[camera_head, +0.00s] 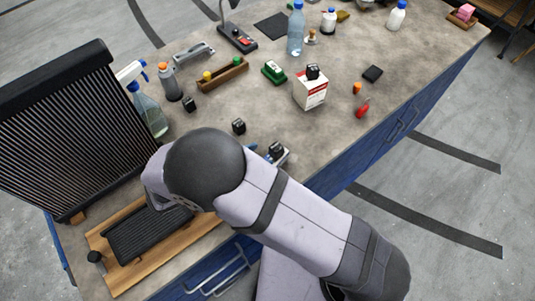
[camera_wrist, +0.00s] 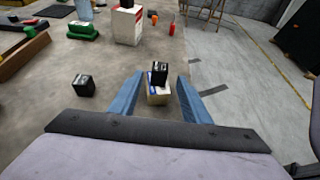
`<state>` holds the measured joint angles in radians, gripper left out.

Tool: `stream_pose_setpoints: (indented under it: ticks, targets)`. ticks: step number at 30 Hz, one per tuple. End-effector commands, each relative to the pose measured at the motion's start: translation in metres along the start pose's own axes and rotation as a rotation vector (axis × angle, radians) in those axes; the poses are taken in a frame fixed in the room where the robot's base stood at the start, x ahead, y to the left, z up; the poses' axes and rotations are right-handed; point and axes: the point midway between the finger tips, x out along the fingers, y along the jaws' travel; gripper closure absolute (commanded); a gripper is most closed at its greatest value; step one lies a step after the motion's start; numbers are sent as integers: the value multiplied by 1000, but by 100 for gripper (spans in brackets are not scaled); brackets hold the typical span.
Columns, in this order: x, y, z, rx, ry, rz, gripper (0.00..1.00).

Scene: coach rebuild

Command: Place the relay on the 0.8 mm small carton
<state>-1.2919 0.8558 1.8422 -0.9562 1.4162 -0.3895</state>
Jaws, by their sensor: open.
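A black relay (camera_wrist: 160,72) rests on top of a small carton (camera_wrist: 157,97) with white, blue and tan faces, between my gripper's fingertips in the wrist view. My gripper (camera_wrist: 161,78) is open, with one blue finger on each side and gaps to the relay. In the head view this relay (camera_head: 276,148) and carton (camera_head: 284,158) show just beyond my arm, which hides most of the gripper. Another black relay (camera_wrist: 83,86) stands on the bench to the left, also in the head view (camera_head: 238,126). The carton's print is too small to read.
A larger white-and-red carton (camera_head: 311,94) with a black block (camera_head: 312,72) on it stands further back. A red item (camera_head: 362,109), a green item (camera_head: 274,72), a wooden tray (camera_head: 222,76) and a bottle (camera_head: 295,30) are around. The bench edge lies close to the right.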

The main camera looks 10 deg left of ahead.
Motion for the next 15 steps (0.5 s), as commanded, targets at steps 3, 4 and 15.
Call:
stream_pose_setpoints:
  ticks: [3, 4, 15]
  targets:
    - [-19, 1, -3, 2, 1, 3, 57]
    - [-23, 1, -3, 2, 1, 4, 57]
    - [-46, 0, 0, 1, 0, 0, 57]
